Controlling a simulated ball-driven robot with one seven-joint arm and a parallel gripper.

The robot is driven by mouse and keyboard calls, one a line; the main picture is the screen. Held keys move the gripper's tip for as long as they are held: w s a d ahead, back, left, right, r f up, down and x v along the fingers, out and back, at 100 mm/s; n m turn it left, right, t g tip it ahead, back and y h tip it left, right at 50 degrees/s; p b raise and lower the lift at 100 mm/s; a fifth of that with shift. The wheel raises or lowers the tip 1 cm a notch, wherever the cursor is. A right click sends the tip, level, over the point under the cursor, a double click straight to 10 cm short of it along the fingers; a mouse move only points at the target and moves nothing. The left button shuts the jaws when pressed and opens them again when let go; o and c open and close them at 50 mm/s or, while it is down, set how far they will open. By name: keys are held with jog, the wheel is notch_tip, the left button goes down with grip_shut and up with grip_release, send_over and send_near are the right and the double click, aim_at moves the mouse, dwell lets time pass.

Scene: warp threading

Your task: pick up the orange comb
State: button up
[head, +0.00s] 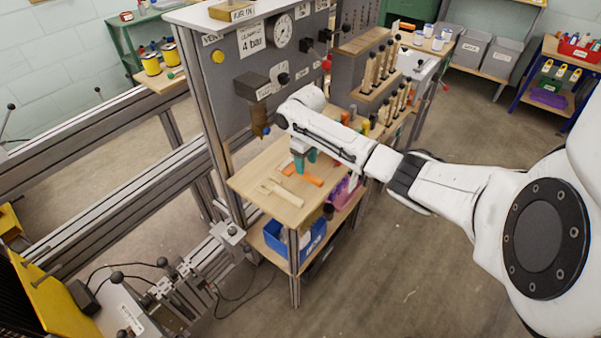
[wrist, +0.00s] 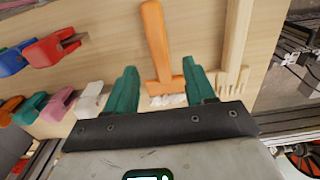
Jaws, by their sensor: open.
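The orange comb (wrist: 156,38) lies on the wooden tabletop, its handle pointing up in the wrist view and its wider head between my fingers in that picture. Pale teeth or bristles show below the head, partly hidden by my gripper. In the head view the comb's handle (head: 314,180) shows beside my fingers, which hide its middle. My gripper (wrist: 162,73) is open, its two teal fingers on either side of the comb's head. It points down at the table in the head view (head: 304,158). I cannot tell the remaining height or whether the fingers touch anything.
A wooden comb (wrist: 235,60) lies close to the right finger. Several coloured clips, such as a blue one (wrist: 17,58) and a pink one (wrist: 58,104), lie left. The tabletop (head: 250,180) ends near the wooden comb. A grey panel (head: 240,110) stands behind; a blue bin (head: 300,243) sits below.

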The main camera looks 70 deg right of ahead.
aim_at(306, 173)
jog(key=shift+s+f, duration=0.1)
jog(key=shift+f, duration=1.9)
jog(key=shift+c, duration=0.3)
grip_shut()
